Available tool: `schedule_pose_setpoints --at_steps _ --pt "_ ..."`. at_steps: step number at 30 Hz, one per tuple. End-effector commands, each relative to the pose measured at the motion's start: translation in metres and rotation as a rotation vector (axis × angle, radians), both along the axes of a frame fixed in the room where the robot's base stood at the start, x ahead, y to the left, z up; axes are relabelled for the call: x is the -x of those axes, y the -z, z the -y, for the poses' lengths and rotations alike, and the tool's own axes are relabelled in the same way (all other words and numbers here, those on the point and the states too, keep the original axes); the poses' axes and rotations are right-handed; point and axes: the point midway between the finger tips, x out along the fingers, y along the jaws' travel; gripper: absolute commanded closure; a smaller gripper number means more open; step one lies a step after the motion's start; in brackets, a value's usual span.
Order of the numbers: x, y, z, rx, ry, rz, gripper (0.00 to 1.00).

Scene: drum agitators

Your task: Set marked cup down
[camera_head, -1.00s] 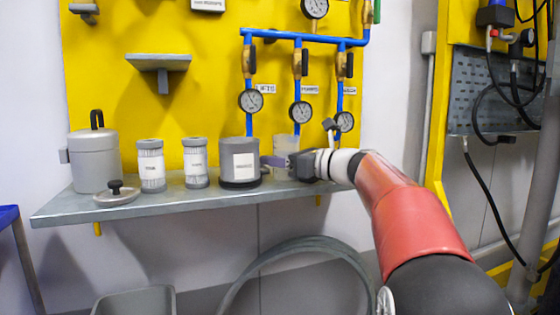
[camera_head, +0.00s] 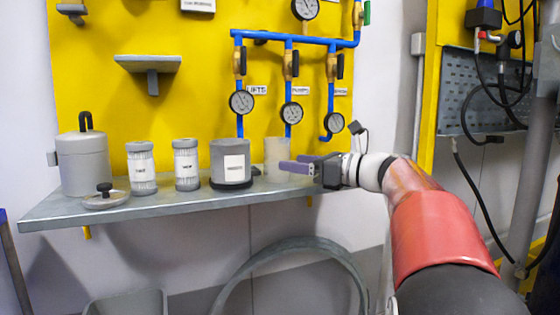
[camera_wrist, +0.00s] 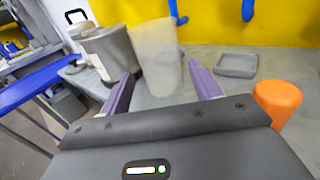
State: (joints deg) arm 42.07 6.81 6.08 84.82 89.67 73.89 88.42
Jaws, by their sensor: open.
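The cup is a translucent, whitish beaker (camera_head: 277,155) standing upright on the grey shelf (camera_head: 120,214), just right of the grey labelled container (camera_head: 231,162). No mark on the cup can be made out. In the wrist view the cup (camera_wrist: 157,57) stands ahead of the fingers, between their lines and a little left of centre. My gripper (camera_head: 290,166) is open and empty, its purple fingers pointing left in front of the cup. In the wrist view my gripper (camera_wrist: 165,80) shows a clear gap between the fingers and the cup.
An orange cylinder (camera_wrist: 278,101) and a small grey tray (camera_wrist: 237,65) are on the shelf to the right. Two labelled jars (camera_head: 186,165), a lidded pot (camera_head: 84,164) and a loose lid (camera_head: 105,197) stand left. Gauges and blue pipes (camera_head: 289,115) hang behind.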

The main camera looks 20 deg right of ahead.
Motion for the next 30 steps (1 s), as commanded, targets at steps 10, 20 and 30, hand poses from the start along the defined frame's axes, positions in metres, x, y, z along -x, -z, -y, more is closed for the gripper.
schedule_pose_setpoints --at_steps 10,20,30 --pt "0.033 0.0 0.025 0.001 -0.001 0.001 0.37" --pt "0.034 0.0 0.026 0.001 -0.001 0.001 0.37" --pt "0.034 0.0 0.026 0.001 0.0 0.001 0.37"
